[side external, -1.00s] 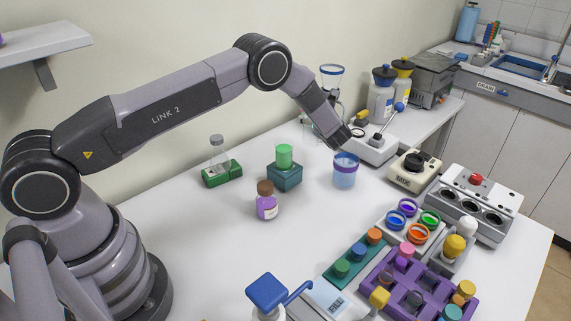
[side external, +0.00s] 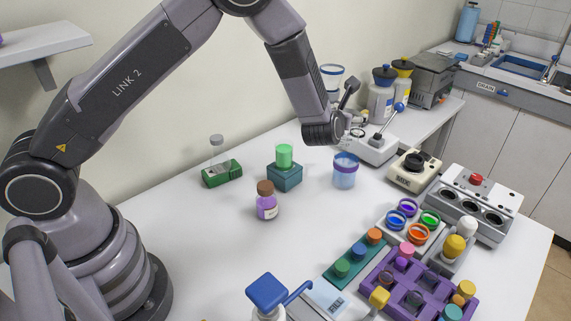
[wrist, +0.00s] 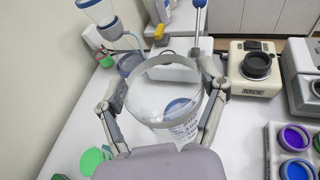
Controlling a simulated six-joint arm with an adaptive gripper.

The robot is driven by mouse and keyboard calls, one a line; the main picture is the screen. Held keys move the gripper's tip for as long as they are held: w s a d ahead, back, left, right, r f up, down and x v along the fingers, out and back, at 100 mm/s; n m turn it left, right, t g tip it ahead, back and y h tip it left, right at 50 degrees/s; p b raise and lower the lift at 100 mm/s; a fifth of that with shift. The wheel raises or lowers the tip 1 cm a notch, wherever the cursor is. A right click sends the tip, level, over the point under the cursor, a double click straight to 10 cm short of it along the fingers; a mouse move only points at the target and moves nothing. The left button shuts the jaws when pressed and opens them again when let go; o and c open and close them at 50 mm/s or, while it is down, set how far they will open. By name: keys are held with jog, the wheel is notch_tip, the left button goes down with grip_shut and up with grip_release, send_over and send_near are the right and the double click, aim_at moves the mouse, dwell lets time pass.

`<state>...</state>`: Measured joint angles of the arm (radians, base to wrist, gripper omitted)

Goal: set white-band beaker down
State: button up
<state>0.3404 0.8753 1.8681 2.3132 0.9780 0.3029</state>
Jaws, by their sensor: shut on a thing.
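The white-band beaker (wrist: 143,105) is clear, with a pale band around its rim. In the wrist view it sits between the two fingers of my gripper (wrist: 160,100), which are shut on its sides. A blue rim and printed markings show through its wall. In the side view my gripper (side external: 350,92) is at the back of the white table, partly hidden by my wrist. The held beaker cannot be made out there, so its height above the table is unclear.
A blue-band beaker (side external: 344,172) stands on the table just below my wrist. A lever device (side external: 372,146), a MIX unit (side external: 414,170) and a funnel stand (side external: 332,75) are close by.

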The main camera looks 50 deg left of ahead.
jog(key=s+d+m+h, duration=0.3)
jog(key=s+d+h, duration=0.1)
jog(key=s+d, duration=0.25)
jog(key=shift+m+t, duration=0.3)
jog(key=shift+t, duration=0.1)
jog(key=f, duration=1.5)
jog(key=shift+w+d+f, duration=0.2)
jog(key=shift+d+f, duration=0.05)
jog(key=shift+f, duration=0.05)
jog(key=shift+f, duration=0.15)
jog(key=o, duration=1.2)
